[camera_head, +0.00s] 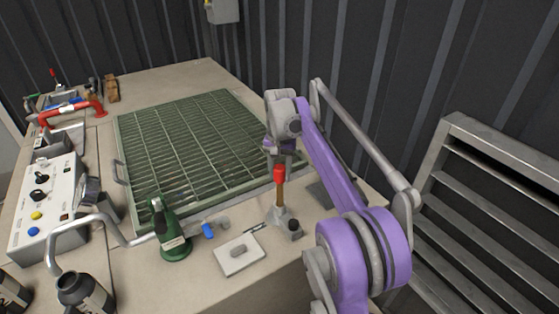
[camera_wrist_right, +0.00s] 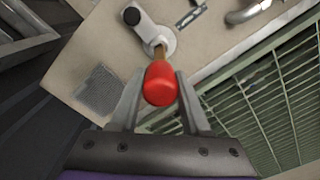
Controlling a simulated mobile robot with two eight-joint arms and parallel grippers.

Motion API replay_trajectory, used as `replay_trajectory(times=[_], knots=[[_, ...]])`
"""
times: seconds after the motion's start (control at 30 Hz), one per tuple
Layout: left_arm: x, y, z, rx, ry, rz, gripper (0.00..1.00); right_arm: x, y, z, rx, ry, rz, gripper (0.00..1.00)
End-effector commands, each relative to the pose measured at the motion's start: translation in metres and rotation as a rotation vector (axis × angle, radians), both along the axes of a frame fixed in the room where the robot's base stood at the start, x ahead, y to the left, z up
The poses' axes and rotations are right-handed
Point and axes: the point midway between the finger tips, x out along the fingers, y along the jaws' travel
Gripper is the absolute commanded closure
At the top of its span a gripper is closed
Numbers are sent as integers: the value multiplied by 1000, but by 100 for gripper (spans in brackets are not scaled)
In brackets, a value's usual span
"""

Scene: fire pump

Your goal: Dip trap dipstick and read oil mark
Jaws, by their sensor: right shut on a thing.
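The dipstick has a red grip (camera_head: 279,172) and a tan-brown stick below it. It stands roughly upright over the grey trap fitting (camera_head: 283,217) at the table's front right; the stick's lower end meets the fitting and its tip is hidden. My right gripper (camera_head: 281,155) is shut on the dipstick's red grip from above. In the right wrist view the red grip (camera_wrist_right: 160,84) sits between the fingers, with the pale fitting (camera_wrist_right: 152,36) and its black knob beyond. No oil mark can be read. My left gripper is not in view.
A green grating (camera_head: 190,140) lies behind the fitting. A control box (camera_head: 45,205) stands far left, a slatted metal rack (camera_head: 480,200) right.

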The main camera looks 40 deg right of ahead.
Motion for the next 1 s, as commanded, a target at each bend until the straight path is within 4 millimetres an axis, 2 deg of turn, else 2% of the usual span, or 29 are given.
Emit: replay_trajectory(times=[0.03,0.2,0.53,0.57,0.7,0.73,1.0], knots=[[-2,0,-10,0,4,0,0,0,0,-16,2,1,1,100],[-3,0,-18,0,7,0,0,0,0,-36,1,0,1,100],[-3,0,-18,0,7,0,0,0,1,-39,4,2,1,100],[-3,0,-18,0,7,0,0,0,1,-39,3,2,1,52],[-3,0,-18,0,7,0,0,0,1,-38,2,2,1,27],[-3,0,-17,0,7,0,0,0,1,-38,2,1,1,23],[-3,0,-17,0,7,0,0,0,0,-37,1,1,0,23]])
